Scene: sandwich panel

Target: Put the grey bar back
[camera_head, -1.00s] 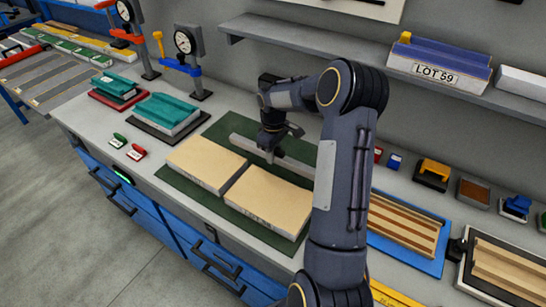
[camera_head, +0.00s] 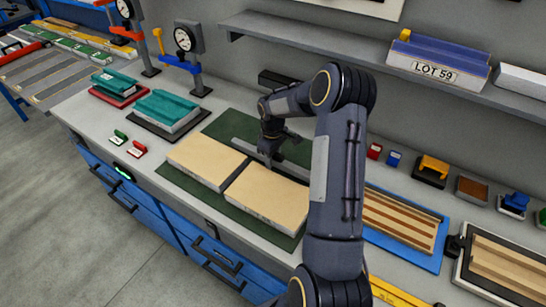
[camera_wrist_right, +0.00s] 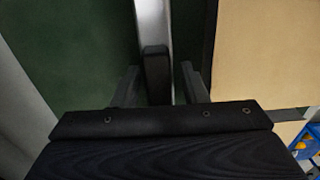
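The long grey bar (camera_head: 247,149) lies across the green mat (camera_head: 222,129), behind two tan boards (camera_head: 206,158) (camera_head: 266,196). It also shows in the right wrist view (camera_wrist_right: 152,20), running up the middle with a dark block (camera_wrist_right: 156,72) on it. My right gripper (camera_head: 268,158) is low over the bar, pointing down. In the wrist view its fingers (camera_wrist_right: 160,85) stand on either side of the dark block, with gaps, so it is open. My left gripper is not in view.
A teal part (camera_head: 168,107) on a dark base and dial gauges (camera_head: 184,40) stand to the left. A blue tray (camera_head: 432,260) with wooden strips lies to the right. A shelf (camera_head: 300,38) with a LOT 59 bin (camera_head: 440,66) overhangs the back.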

